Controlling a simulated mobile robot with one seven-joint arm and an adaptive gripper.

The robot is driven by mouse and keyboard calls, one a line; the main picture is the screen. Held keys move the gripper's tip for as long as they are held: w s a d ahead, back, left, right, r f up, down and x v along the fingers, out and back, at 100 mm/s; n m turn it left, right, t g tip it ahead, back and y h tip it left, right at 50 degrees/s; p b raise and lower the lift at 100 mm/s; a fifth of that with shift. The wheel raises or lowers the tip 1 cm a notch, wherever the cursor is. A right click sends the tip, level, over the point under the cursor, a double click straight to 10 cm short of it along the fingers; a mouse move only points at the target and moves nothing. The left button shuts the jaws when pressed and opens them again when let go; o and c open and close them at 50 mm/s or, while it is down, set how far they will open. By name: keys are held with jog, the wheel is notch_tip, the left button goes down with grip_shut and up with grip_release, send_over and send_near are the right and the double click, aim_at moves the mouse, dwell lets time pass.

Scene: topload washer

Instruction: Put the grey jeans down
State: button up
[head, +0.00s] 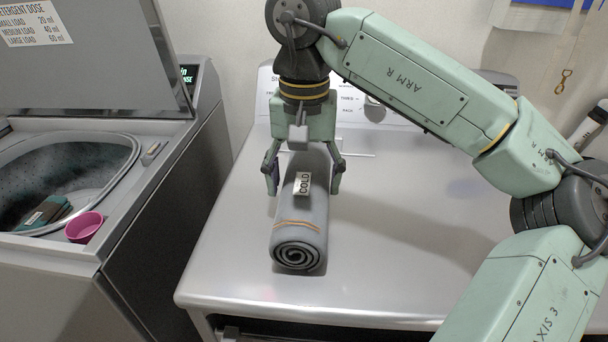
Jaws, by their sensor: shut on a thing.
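The far end of the roll is partly hidden under my gripper.
At left stands an open topload washer (150,190) with its lid raised. A folded dark green cloth (42,214) lies inside its tub opening, and a pink cup (84,228) sits at the rim. The metal top is clear right of the roll. A control panel (350,103) stands behind.

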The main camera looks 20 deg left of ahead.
jog(key=shift+f, duration=0.15)
jog(key=o, duration=1.7)
jog(key=shift+o, duration=0.2)
notch_tip(320, 180, up, 12)
jog(key=shift+r+p, duration=0.2)
jog(key=shift+p, duration=0.15)
